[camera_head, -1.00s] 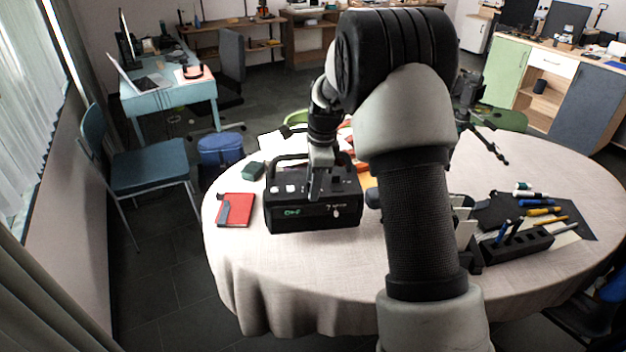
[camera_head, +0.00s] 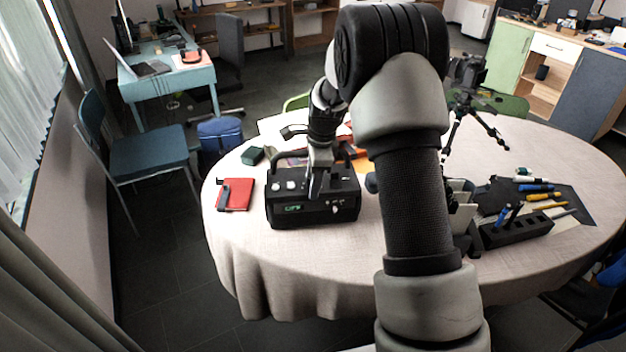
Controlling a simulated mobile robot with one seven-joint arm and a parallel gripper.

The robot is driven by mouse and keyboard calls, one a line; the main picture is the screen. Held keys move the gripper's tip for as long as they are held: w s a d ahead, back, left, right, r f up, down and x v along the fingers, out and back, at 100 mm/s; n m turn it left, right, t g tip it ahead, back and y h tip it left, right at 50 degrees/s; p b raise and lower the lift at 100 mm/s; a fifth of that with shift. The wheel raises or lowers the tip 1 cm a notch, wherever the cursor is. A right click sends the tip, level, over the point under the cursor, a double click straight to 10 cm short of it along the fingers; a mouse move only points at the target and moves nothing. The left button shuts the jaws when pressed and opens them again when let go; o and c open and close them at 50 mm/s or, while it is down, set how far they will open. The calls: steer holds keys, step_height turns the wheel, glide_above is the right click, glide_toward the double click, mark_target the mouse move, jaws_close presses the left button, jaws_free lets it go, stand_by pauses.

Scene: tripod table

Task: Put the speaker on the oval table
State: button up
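The speaker (camera_head: 335,212) is a black box with a top handle, pale buttons and a small green display on its front. It is over the left part of the oval table (camera_head: 330,270), which has a pale cloth. It looks upright and level; I cannot tell whether its base touches the cloth. My gripper (camera_head: 314,188) comes down from above onto the speaker's handle and appears shut on it. My arm hides much of the table's middle, and the fingertips are partly unclear.
A red notebook (camera_head: 240,192) lies close left of the speaker, with a small dark green box (camera_head: 252,155) behind it. Papers lie behind the speaker. A black tripod (camera_head: 470,100), pens and a black pen holder (camera_head: 518,230) are on the right. The table's front left is clear.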

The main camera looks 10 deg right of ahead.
steer(key=shift+o, duration=1.2)
steer(key=shift+r, duration=0.1)
